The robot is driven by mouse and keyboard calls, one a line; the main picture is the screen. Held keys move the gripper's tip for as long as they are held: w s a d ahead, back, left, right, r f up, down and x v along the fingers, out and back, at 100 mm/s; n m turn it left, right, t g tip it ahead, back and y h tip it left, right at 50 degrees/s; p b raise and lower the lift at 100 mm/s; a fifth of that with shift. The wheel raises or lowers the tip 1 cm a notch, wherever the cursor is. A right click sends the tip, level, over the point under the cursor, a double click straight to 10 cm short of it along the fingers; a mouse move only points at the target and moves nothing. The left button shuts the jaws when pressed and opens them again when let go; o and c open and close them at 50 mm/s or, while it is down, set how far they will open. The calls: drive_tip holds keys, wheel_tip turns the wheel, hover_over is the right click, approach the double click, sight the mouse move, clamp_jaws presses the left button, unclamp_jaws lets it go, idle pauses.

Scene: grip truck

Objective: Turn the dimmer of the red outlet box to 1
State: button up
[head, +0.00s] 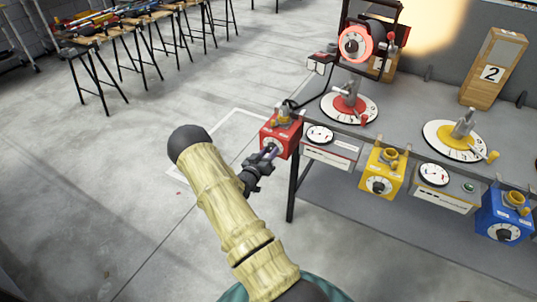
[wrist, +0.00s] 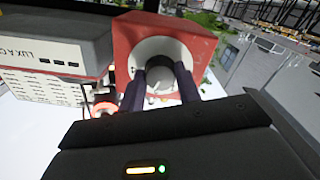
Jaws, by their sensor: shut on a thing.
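The red outlet box (head: 281,135) is mounted at the left front corner of the bench. Its front carries a pale round dial with a grey dimmer knob (wrist: 161,86), seen close up in the wrist view. My gripper (head: 268,154) reaches the front of the box from the left in the head view. In the wrist view its two dark fingers (wrist: 160,88) stand on either side of the knob, shut on it. The dial's numbers cannot be read in either view, so the knob's setting cannot be told.
A white-faced meter panel (head: 330,148) sits right beside the red box. A yellow outlet box (head: 383,173) and a blue outlet box (head: 504,216) are further right along the bench edge. A red lamp (head: 356,43) stands behind.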

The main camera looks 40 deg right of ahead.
drive_tip(key=n+b, duration=0.1)
drive_tip(key=n, duration=0.4)
drive_tip(key=shift+n, duration=0.4)
drive_tip(key=n+b, duration=0.1)
drive_tip(key=n, duration=0.4)
drive_tip(key=shift+n, duration=0.3)
drive_tip(key=o, duration=1)
drive_tip(key=v, duration=1.7)
drive_tip(key=shift+s+a+b, duration=0.15)
drive_tip(key=shift+a+b, duration=0.05)
drive_tip(key=shift+b, duration=0.15)
